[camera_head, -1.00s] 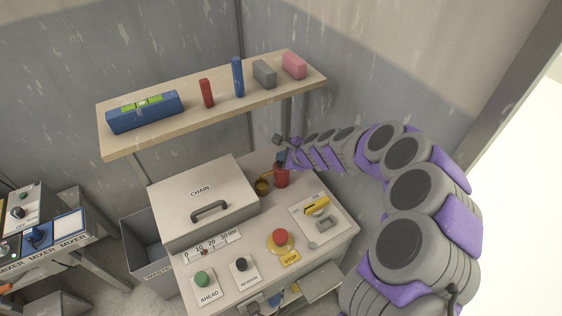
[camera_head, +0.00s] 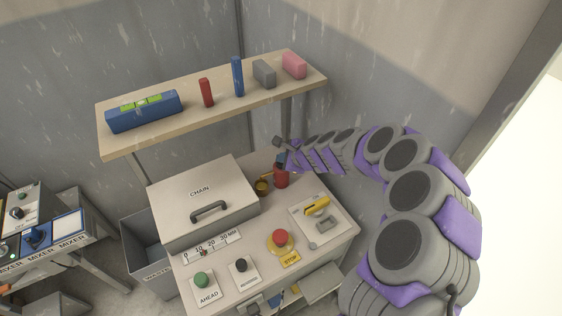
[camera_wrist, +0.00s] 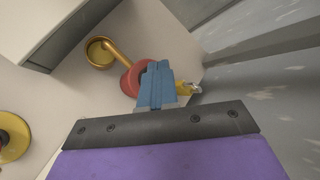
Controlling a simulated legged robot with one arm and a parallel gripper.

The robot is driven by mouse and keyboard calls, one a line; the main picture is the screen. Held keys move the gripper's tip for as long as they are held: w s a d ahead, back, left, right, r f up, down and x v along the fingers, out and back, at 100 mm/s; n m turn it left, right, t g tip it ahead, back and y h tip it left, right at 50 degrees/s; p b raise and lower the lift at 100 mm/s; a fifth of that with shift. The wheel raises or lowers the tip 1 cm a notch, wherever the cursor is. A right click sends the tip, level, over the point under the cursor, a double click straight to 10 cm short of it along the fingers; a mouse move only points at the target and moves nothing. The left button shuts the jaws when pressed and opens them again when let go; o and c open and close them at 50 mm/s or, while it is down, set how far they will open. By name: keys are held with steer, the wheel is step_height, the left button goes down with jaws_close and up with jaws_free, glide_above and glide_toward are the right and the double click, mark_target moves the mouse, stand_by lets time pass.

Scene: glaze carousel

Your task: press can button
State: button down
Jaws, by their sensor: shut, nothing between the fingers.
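The can (camera_head: 281,178) is a small red can standing on the bench, to the right of the chain box. In the wrist view the can (camera_wrist: 131,80) shows beside and behind the fingers, with a brass tube running to a round brass cup (camera_wrist: 100,54). My gripper (camera_head: 281,158) has blue fingers that are shut and empty, pointing down over the can's top. In the wrist view the fingers (camera_wrist: 156,80) overlap the can's right part. The can's button is hidden, and I cannot tell whether the fingers touch it.
The CHAIN box (camera_head: 200,185) stands left of the can. A STOP button (camera_head: 281,238), a yellow-handled switch (camera_head: 317,206) and a green AHEAD button (camera_head: 202,280) are in front. A wooden shelf (camera_head: 215,100) with blocks and a level overhangs the bench's back.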

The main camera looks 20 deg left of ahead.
steer(key=shift+r, duration=0.1)
steer(key=shift+r+p, duration=0.8)
steer(key=shift+r, duration=0.05)
steer(key=shift+r, duration=0.1)
steer(key=shift+r+p, duration=2.1)
steer(key=shift+r, duration=0.3)
steer(key=shift+r, duration=0.1)
